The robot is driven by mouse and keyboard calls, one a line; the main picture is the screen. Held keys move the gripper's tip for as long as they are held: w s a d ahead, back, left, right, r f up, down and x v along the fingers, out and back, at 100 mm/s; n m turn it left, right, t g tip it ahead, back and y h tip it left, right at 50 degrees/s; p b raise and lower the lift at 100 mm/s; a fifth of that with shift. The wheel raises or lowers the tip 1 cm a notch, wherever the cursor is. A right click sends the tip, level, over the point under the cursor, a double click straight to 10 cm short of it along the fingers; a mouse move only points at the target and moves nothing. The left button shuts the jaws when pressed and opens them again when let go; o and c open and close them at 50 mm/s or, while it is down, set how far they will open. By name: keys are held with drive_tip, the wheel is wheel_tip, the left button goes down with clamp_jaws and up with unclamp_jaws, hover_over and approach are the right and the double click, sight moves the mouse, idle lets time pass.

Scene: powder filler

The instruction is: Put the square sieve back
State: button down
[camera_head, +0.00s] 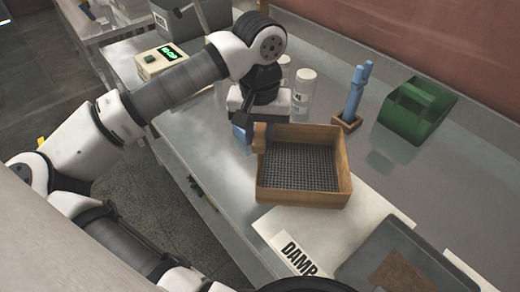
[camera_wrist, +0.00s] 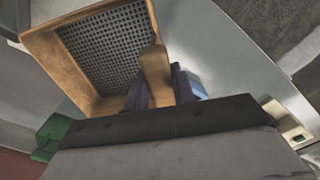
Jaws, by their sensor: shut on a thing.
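The square sieve (camera_head: 346,178) has a wooden frame and a dark mesh floor. In the head view it is over the metal table, at the upper edge of a white sheet. I cannot tell whether it touches the surface. My gripper (camera_head: 262,135) is at its left back corner, shut on its wooden handle. In the wrist view the sieve (camera_wrist: 87,98) fills the upper left, and the dark fingers of my gripper (camera_wrist: 163,88) close on the handle block. The fingertips are partly hidden behind the handle.
A grey tray (camera_head: 352,272) with brown material lies at the lower right. A white sheet (camera_head: 335,232) has a "DAMP" label. A green scoop-like holder (camera_head: 418,108), a wooden block with blue tools (camera_head: 354,95) and white-capped jars (camera_head: 304,88) stand behind. A scale (camera_head: 160,60) is at upper left.

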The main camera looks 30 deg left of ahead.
wheel_tip(320, 180, down, 5)
drive_tip(key=shift+r+b, duration=0.1)
drive_tip(key=shift+b, duration=1)
drive_tip(key=c, duration=1.2)
unclamp_jaws()
drive_tip(key=shift+o, duration=0.2)
drive_tip(key=shift+p, duration=0.3)
wheel_tip(320, 180, up, 12)
drive_tip(key=shift+r+b, duration=0.1)
drive_tip(key=shift+b, duration=1.1)
